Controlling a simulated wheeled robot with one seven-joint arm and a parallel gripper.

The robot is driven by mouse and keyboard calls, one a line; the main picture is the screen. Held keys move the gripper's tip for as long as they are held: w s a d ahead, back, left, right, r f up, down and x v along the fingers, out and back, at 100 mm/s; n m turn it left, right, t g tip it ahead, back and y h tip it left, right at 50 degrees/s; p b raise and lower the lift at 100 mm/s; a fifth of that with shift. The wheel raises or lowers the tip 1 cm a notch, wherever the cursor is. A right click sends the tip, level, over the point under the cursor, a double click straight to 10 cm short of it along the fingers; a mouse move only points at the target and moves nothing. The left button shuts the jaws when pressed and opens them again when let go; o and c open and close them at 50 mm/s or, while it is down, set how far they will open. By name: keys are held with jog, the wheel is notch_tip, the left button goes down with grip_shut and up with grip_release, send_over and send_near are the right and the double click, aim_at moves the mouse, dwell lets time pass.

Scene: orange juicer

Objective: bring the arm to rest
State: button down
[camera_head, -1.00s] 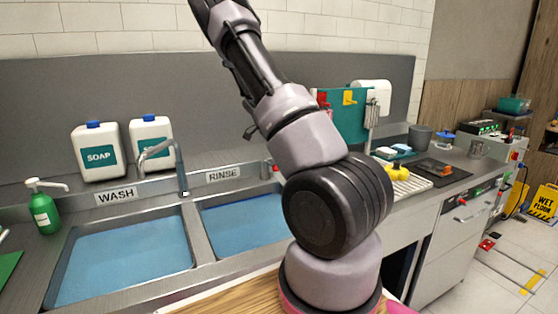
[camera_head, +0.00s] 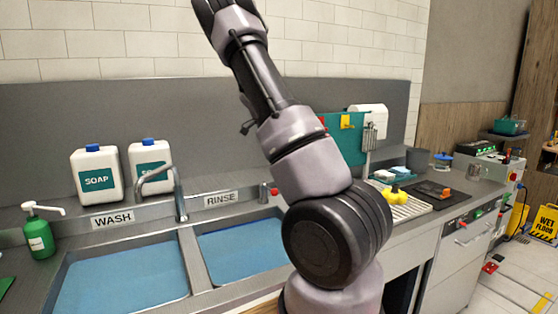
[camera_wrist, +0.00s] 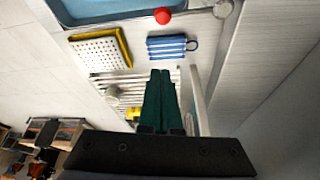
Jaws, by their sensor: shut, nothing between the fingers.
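My arm (camera_head: 305,165) rises through the middle of the head view, with its upper part leaning to the left and leaving the picture at the top. My gripper is outside the head view. In the wrist view my gripper (camera_wrist: 161,72) shows as two dark green fingers lying side by side, shut and empty. The counter and rack lie beyond the fingers, and I see no contact with them.
Two blue-floored sinks, WASH (camera_head: 120,280) and RINSE (camera_head: 240,250), stand left of my arm. Soap jugs (camera_head: 97,175) and a green pump bottle (camera_head: 40,238) stand near them. A drain rack (camera_head: 405,207) is right of my arm. A wet-floor sign (camera_head: 545,222) stands far right.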

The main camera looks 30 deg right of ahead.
dwell(0.3)
jog(key=s+a+r+n+t+y, duration=0.6)
jog(key=s+a+r+n, duration=0.6)
jog(key=s+a+r, duration=0.8)
jog(key=s+a+n+t, duration=0.2)
jog(key=s+a+n, duration=0.2)
jog(key=s, duration=0.5)
jog(key=shift+s+a+f+n, duration=0.3)
jog(key=shift+f+n, duration=0.1)
jog(key=shift+n, duration=0.1)
